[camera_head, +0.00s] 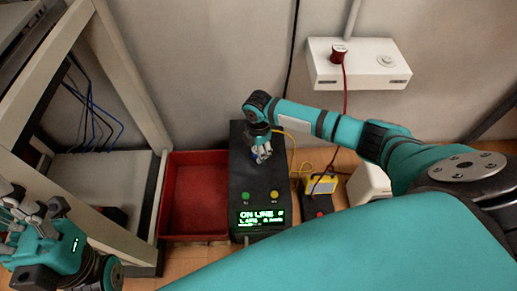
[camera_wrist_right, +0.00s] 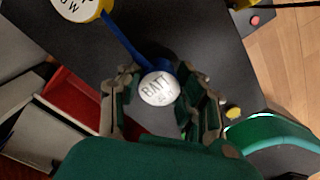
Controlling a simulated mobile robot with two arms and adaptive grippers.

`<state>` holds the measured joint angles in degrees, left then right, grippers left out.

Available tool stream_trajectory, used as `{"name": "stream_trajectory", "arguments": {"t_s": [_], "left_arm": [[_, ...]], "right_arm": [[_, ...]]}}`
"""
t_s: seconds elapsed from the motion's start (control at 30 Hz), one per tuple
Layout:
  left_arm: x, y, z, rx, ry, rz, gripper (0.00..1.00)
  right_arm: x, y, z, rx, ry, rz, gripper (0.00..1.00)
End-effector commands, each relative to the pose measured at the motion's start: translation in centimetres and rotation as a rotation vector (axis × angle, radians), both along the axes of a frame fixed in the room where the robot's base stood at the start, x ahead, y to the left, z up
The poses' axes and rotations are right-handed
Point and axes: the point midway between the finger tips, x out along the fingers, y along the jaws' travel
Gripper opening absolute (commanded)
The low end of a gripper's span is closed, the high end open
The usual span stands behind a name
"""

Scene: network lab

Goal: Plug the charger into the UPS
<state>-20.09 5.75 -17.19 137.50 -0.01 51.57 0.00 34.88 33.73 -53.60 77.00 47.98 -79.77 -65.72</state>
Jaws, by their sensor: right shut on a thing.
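The UPS (camera_head: 245,205) is a tall black box on the floor with a lit "ON LINE" display (camera_head: 264,217). My right gripper (camera_head: 262,154) is over its top towards the back. In the right wrist view, my right gripper (camera_wrist_right: 163,95) is shut around a round white-faced piece marked "BATT" (camera_wrist_right: 159,89) with a blue rim and blue strip. A yellow-rimmed round piece (camera_wrist_right: 80,8) lies beyond it. A yellow box (camera_head: 322,184), possibly the charger, stands right of the UPS; a yellow cable runs near it. My left gripper (camera_head: 28,215) is at the lower left, away from the UPS.
A red tray (camera_head: 195,232) stands left of the UPS. A white wall box (camera_head: 358,72) holds a red plug with a hanging red cable. A dark power strip (camera_head: 318,206) and a white box (camera_head: 368,183) are at the right. A rack frame (camera_head: 130,75) stands left.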

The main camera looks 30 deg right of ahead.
Motion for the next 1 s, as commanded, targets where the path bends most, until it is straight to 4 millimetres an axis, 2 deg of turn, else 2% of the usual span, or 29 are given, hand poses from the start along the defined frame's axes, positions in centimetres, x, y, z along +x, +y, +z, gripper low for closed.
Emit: {"name": "stream_trajectory", "arguments": {"t_s": [1.0], "left_arm": [[0.27,-0.08,0.75,0.004,0.013,0.0,0.4]], "right_arm": [[0.01,-0.03,-0.02,0.0,-0.001,0.0,0.06]]}}
